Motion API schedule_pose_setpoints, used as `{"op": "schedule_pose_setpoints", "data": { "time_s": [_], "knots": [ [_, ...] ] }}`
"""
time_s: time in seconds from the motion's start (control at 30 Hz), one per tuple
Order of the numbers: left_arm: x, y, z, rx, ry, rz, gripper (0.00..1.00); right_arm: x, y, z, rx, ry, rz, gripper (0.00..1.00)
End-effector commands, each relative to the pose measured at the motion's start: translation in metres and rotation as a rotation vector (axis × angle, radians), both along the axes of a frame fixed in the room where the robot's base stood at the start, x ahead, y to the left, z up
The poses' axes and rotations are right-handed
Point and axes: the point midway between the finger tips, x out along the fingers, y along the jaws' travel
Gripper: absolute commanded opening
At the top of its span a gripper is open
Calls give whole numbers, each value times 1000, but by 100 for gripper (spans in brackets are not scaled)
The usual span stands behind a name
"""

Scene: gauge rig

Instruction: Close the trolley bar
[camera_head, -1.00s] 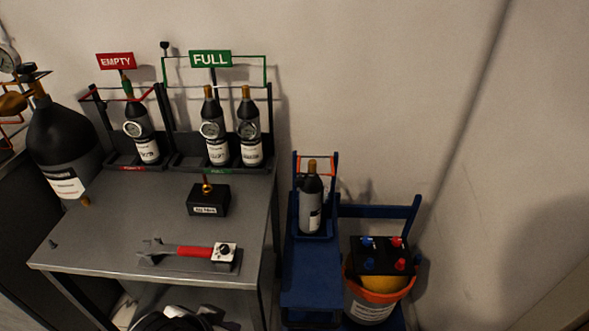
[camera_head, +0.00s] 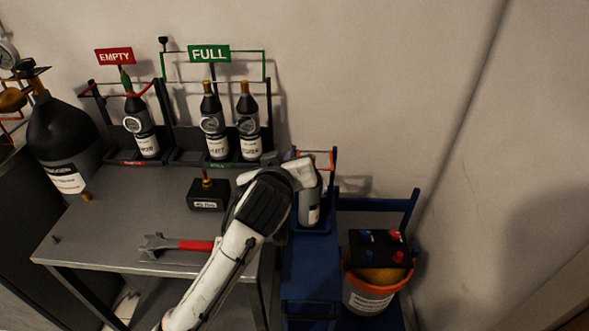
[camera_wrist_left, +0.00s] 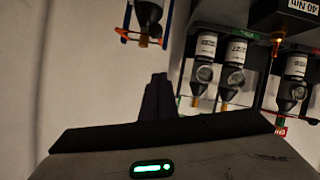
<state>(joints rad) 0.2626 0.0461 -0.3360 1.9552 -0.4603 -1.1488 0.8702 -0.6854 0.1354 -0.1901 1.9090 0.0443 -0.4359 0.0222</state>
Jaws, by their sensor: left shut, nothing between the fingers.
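The blue trolley (camera_head: 308,270) stands right of the bench and carries a dark bottle (camera_head: 313,208) upright in its rack. An orange bar (camera_head: 323,155) shows between the blue uprights near the bottle's neck; my gripper partly covers this area, and I cannot tell whether the bar is latched. My left gripper (camera_head: 303,172) is over the upper left of the bottle and rack; contact with the bar is unclear. In the left wrist view its dark fingers (camera_wrist_left: 158,88) are together and empty, with the bottle (camera_wrist_left: 149,14) and rack frame above them, apart in the picture. My right gripper is not in view.
The bench (camera_head: 110,235) holds the green FULL rack (camera_head: 265,65), the EMPTY rack, a black block (camera_head: 208,195) and a red-handled wrench (camera_head: 190,245). A bucket (camera_head: 368,300) with a black box sits on the trolley's right. The wall is close behind.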

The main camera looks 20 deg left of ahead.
Motion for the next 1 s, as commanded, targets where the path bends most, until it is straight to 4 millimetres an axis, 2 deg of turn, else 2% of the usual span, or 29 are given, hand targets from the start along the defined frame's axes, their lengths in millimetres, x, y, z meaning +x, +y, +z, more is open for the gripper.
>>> {"op": "schedule_pose_setpoints", "data": {
  "time_s": [0.1, 0.17, 0.23, 0.4, 0.83, 1.0],
  "knots": [
    [23, 6, -9, 3, 1, 1, 0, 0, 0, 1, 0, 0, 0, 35],
    [29, 5, -17, 1, 4, 0, 0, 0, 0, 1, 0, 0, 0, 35],
    [26, 0, -29, 1, 5, -1, 0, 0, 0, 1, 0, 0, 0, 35],
    [25, -6, -44, 0, 2, -1, 0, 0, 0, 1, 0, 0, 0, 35],
    [24, -8, -50, 0, 2, -2, 0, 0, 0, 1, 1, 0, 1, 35],
    [23, -9, -61, 5, -24, -1, 0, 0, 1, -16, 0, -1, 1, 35]
  ]
}}
